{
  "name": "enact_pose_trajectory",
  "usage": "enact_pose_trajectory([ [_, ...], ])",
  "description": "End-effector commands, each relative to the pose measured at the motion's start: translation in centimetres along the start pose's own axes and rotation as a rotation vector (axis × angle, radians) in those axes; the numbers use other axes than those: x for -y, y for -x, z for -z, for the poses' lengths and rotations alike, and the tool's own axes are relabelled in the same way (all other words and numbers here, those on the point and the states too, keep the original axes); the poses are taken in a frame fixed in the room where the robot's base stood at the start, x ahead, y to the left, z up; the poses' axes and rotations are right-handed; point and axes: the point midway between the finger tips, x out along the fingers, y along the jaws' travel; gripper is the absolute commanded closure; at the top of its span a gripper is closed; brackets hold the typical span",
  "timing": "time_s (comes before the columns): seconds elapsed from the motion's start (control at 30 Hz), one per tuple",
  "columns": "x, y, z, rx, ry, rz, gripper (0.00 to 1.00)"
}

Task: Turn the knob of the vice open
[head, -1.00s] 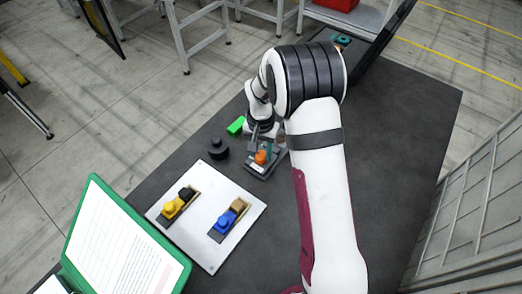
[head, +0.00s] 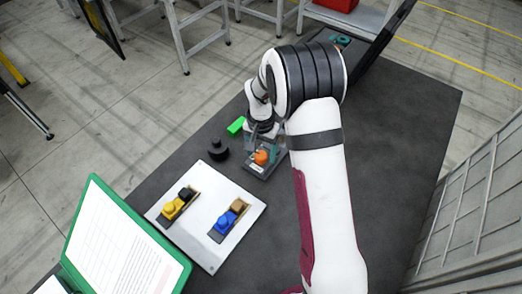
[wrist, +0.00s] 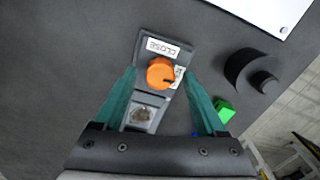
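The vice (head: 250,170) is a grey fixture on the dark table with a round orange knob (head: 261,157) on top. In the wrist view the knob (wrist: 159,72) has a dark pointer mark on its lower right side. A "CLOSE" label (wrist: 162,47) lies above it, and a second label (wrist: 179,74) at its right is partly hidden. My gripper (head: 259,146) is over the vice. In the wrist view its teal fingers are apart, one on each side of the knob. I see gaps between fingers and knob; the exact height is unclear.
A black round part (head: 218,149) and a green block (head: 236,125) are near the vice. A white plate (head: 206,254) carries a yellow fixture (head: 170,210) and a blue fixture (head: 226,222). The table is clear at right.

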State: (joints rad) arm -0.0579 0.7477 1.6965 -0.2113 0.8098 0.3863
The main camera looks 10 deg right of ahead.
Motion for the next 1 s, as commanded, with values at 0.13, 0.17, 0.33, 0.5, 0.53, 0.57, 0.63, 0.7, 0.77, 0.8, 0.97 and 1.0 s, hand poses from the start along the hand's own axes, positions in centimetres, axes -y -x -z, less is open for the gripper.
enact_pose_trajectory([
  [0.13,0.0,0.2,0.0,0.000,0.000,0.000,0.27],
  [0.17,0.0,0.4,0.0,-0.001,0.000,0.000,0.27],
  [0.33,0.1,3.8,0.1,-0.004,0.000,0.003,0.27],
  [0.5,0.1,9.4,0.1,-0.005,0.000,0.003,0.27],
  [0.53,0.1,10.3,0.1,-0.005,-0.001,0.004,0.27],
  [0.57,0.0,11.2,0.1,-0.004,-0.001,0.003,0.27],
  [0.63,0.1,12.9,0.1,-0.003,-0.001,0.003,0.27],
  [0.7,0.0,14.2,0.1,-0.003,0.000,0.002,0.27],
  [0.77,0.0,15.0,0.0,-0.001,0.000,0.001,0.27],
  [0.8,0.0,15.4,0.0,-0.001,0.000,0.001,0.27],
  [0.97,0.0,15.8,0.0,0.000,0.000,0.000,0.27],
  [1.0,0.0,15.8,0.0,0.000,0.000,-0.001,0.27],
])
